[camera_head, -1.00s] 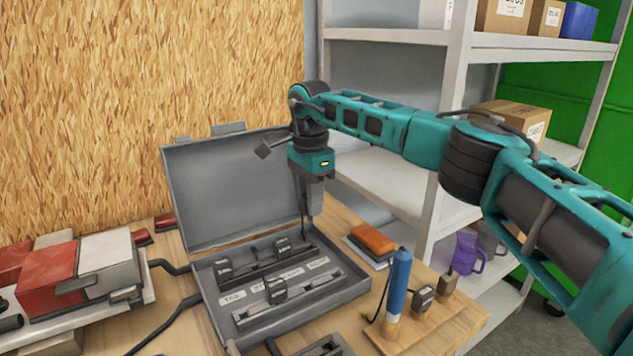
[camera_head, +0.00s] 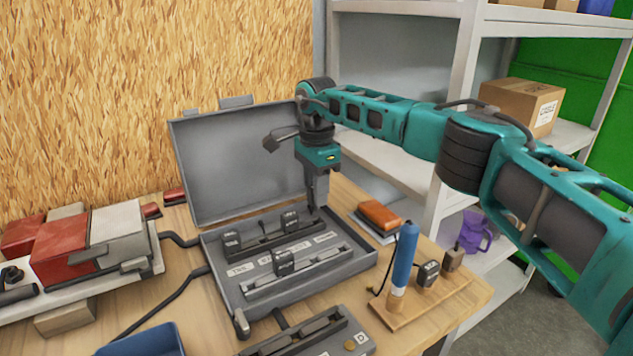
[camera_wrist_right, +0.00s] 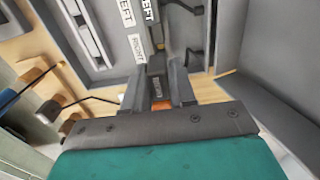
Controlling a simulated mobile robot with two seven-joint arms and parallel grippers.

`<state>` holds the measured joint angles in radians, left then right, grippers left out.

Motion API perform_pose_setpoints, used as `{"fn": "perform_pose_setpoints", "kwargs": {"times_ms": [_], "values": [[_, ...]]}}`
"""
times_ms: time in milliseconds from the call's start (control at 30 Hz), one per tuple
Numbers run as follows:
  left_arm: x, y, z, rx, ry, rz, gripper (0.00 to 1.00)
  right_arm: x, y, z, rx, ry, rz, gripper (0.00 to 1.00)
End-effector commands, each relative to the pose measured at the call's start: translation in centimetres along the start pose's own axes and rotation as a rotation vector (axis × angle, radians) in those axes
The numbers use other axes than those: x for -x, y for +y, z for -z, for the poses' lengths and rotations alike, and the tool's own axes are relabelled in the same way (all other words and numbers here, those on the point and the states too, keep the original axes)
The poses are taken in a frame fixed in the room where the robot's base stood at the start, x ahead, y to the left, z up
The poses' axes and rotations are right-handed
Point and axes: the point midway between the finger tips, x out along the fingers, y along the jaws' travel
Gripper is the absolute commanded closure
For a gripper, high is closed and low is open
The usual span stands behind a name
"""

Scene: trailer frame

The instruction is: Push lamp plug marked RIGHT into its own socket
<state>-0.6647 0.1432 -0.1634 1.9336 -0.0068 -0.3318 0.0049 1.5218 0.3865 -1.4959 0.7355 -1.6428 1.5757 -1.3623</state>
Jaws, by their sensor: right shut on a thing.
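My right gripper (camera_head: 317,208) points down over the right rear part of an open grey case. In the right wrist view, my right gripper (camera_wrist_right: 158,90) is shut on a small dark plug (camera_wrist_right: 157,68); its marking is too small to read surely. White labels lie close by on the case floor, one reading LEFT (camera_wrist_right: 150,10) and one that seems to read RIGHT (camera_wrist_right: 137,48). Dark plugs or connectors sit on the rear strip (camera_head: 258,242) and front strip (camera_head: 310,268). The fingers hide whether the held plug touches a socket. My left gripper is not in view.
The case's raised lid (camera_head: 235,165) stands behind the strips. A blue-handled tool (camera_head: 404,260) stands upright in a wooden block (camera_head: 420,305) at right. An orange-brown object (camera_head: 380,214) lies beside the case. A separate grey panel (camera_head: 330,340) lies in front.

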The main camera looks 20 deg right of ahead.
Motion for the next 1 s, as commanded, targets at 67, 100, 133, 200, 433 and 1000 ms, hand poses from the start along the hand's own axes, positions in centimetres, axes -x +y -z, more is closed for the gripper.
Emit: {"fn": "perform_pose_setpoints", "kwargs": {"times_ms": [67, 100, 133, 200, 433, 1000], "values": [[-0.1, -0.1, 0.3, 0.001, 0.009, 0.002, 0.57, -0.4, 0.0, 0.0, 0.0, 0.0, 0.001, 0.87], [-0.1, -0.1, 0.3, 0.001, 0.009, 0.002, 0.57, -0.4, 0.0, 0.0, 0.0, 0.0, 0.001, 0.87], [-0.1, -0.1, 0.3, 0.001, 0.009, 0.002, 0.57, -0.4, 0.0, 0.0, 0.0, 0.0, 0.002, 0.87], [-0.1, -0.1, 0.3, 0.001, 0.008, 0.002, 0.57, -0.4, 0.0, 0.0, 0.0, 0.0, 0.002, 0.87], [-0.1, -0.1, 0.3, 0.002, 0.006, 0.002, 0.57, -0.4, 0.0, 0.0, 0.001, 0.0, 0.001, 0.87], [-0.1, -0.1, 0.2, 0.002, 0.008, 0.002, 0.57, -1.4, -0.1, -0.1, 0.0, 0.0, 0.001, 0.87]]}}
